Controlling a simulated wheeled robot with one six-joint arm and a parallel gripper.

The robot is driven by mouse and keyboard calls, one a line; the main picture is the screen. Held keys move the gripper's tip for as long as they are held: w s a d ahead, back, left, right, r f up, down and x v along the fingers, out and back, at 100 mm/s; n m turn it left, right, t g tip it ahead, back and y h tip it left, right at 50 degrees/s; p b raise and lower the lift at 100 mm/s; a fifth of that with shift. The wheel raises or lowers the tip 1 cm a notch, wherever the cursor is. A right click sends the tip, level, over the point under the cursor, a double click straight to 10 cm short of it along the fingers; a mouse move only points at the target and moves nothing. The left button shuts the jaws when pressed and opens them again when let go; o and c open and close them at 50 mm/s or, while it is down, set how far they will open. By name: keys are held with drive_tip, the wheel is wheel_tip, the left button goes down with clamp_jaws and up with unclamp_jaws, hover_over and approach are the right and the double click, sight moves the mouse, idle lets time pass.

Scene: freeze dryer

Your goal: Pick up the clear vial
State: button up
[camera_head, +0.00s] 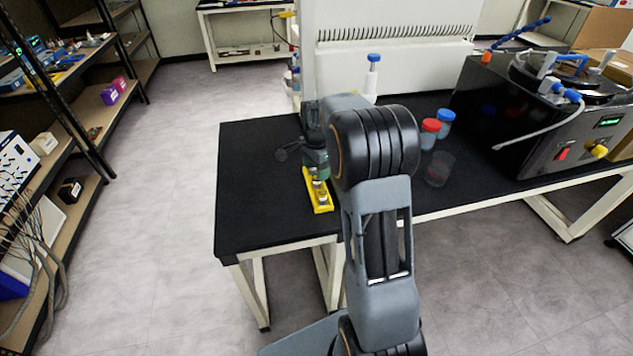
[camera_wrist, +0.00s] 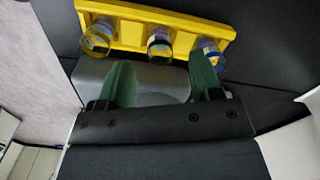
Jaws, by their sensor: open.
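A yellow rack (camera_head: 327,206) lies on the black bench under my gripper. In the wrist view the rack (camera_wrist: 128,30) holds a row of three small glass vials: a left vial (camera_wrist: 97,38) with a yellowish tint, a middle vial (camera_wrist: 160,44) with a dark band, and a right vial (camera_wrist: 209,54) that looks pale bluish. I cannot tell for sure which is the clear vial. My gripper (camera_wrist: 158,58) is open and empty, its green fingers pointing at the rack, with the middle vial between their tips' directions. In the head view my gripper (camera_head: 316,166) hides the rack's far part.
Red-capped (camera_head: 431,130) and blue-capped (camera_head: 446,120) containers and a clear beaker (camera_head: 439,170) stand right of my arm. A blue-topped bottle (camera_head: 372,75) stands behind it. A black machine (camera_head: 490,105) fills the bench's right. The bench's left front (camera_head: 260,200) is clear.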

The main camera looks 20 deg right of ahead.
drive_tip(key=shift+f, duration=2.1)
drive_tip(key=shift+c, duration=0.4)
clamp_jaws()
